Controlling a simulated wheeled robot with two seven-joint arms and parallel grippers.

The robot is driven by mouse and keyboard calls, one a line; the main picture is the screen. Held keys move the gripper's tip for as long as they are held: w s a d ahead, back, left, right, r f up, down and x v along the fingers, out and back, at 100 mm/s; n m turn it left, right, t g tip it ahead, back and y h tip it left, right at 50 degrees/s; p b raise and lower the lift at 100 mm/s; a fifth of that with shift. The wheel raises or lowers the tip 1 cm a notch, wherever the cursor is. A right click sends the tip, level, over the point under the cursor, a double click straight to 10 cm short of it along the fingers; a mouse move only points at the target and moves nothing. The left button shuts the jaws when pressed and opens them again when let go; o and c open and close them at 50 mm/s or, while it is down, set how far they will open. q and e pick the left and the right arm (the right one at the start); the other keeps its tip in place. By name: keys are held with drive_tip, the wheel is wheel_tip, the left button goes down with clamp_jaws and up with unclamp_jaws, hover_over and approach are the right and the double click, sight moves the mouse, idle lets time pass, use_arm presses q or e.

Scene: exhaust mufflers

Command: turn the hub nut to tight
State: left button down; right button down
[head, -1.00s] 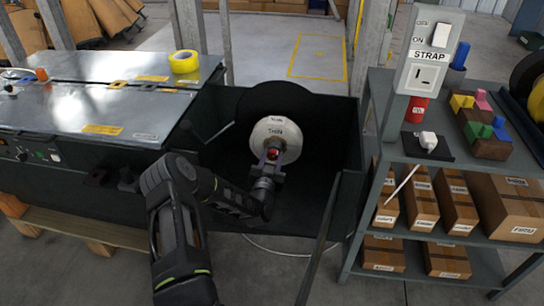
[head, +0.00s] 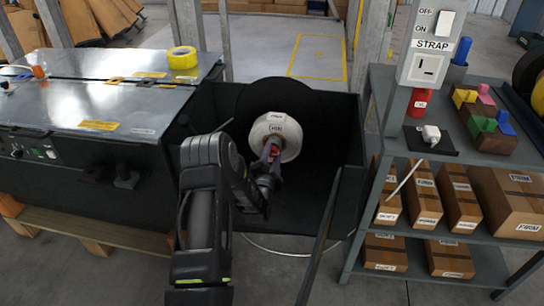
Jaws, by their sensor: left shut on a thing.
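The hub nut (head: 274,150) is a small red part at the centre of the white hub face (head: 286,124). The hub sits in front of a large black disc (head: 302,99) inside a dark open box. My left gripper (head: 271,154) is shut on the hub nut, and its fingers hide part of it. The labels on the hub are too small to read surely. My right gripper is not in view.
A metal-topped bench (head: 90,107) with a yellow tape roll (head: 183,58) stands at left. A grey shelf (head: 400,148) with labelled boxes stands at right, below a STRAP switch panel (head: 432,47). A thin cable (head: 290,252) lies on the floor.

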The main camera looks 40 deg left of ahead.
use_arm(q)
drive_tip(key=shift+s+a, duration=0.1)
drive_tip(key=shift+a, duration=0.05)
drive_tip(key=c, duration=0.9)
unclamp_jaws()
drive_tip(key=shift+s+d, duration=0.4)
drive_tip(key=shift+s, duration=0.1)
drive_tip(key=b+v, duration=0.4)
drive_tip(key=v, duration=0.2)
drive_tip(key=shift+s+b, duration=0.3)
drive_tip(key=shift+d, duration=0.1)
